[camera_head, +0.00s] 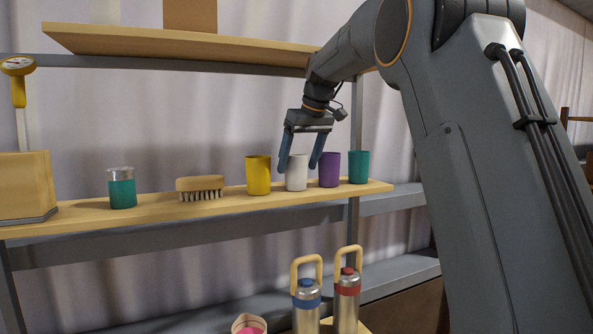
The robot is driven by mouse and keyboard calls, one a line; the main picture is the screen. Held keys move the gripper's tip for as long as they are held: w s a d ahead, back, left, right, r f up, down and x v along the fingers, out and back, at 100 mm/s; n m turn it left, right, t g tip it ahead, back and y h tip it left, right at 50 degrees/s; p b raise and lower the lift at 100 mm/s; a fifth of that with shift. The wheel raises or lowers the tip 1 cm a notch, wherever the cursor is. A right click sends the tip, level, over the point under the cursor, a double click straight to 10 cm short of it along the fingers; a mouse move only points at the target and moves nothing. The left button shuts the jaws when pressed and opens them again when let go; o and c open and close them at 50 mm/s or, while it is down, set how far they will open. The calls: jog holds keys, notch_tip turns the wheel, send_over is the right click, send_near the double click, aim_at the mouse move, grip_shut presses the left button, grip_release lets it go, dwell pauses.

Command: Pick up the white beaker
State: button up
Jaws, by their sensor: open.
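The white beaker (296,174) stands upright on the wooden shelf, between a yellow beaker (258,176) on its left and a purple beaker (329,170) on its right. My gripper (299,166) is open and points down, with its two blue fingers apart. In the picture, one finger shows at each side of the white beaker's upper part. I cannot tell whether either finger touches it. The right finger overlaps the gap towards the purple beaker.
A teal beaker (358,167) stands at the shelf's right end. A brush (200,187), a teal jar (121,188) and a wooden box (26,188) are to the left. An upper shelf (180,44) hangs above. Two flasks, one blue-ringed (306,308) and one red-ringed (347,302), stand below.

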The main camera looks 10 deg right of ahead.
aim_at(293, 174)
jog(key=shift+w+a, duration=0.15)
jog(key=shift+w, duration=0.2)
jog(key=shift+p+x, duration=0.7)
jog(key=shift+x, duration=1.95)
jog(key=shift+w+r, duration=0.1)
jog(key=shift+w, duration=0.05)
jog(key=c, duration=1.1)
jog(key=shift+r, duration=0.1)
jog(key=shift+c, duration=0.2)
